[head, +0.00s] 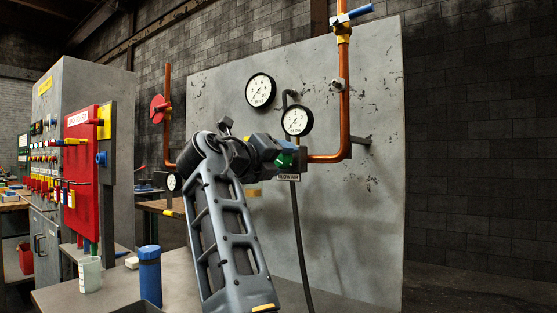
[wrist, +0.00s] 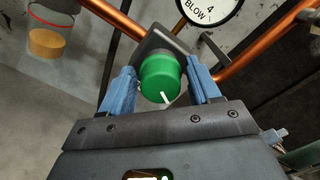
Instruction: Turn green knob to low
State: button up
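The green knob (wrist: 161,76) sits on a dark square mount in the wrist view, with a short white mark on its near edge that points down and slightly right in that picture. In the head view a small part of the green knob (head: 284,159) shows past my gripper. My gripper (wrist: 163,80) has its two blue fingers on either side of the knob, with a narrow gap visible at the right. In the head view my gripper (head: 272,150) reaches the panel just below the lower gauge. The low mark is not readable.
The grey panel (head: 220,100) carries two round gauges (head: 261,90) and a copper pipe (head: 343,100) that bends close beside the knob. A dark hose (head: 300,240) hangs below. A blue bottle (head: 150,275) and a pale cup (head: 90,274) stand on the table at left.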

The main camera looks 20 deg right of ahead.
jog(key=c, duration=0.9)
jog(key=shift+n, duration=0.3)
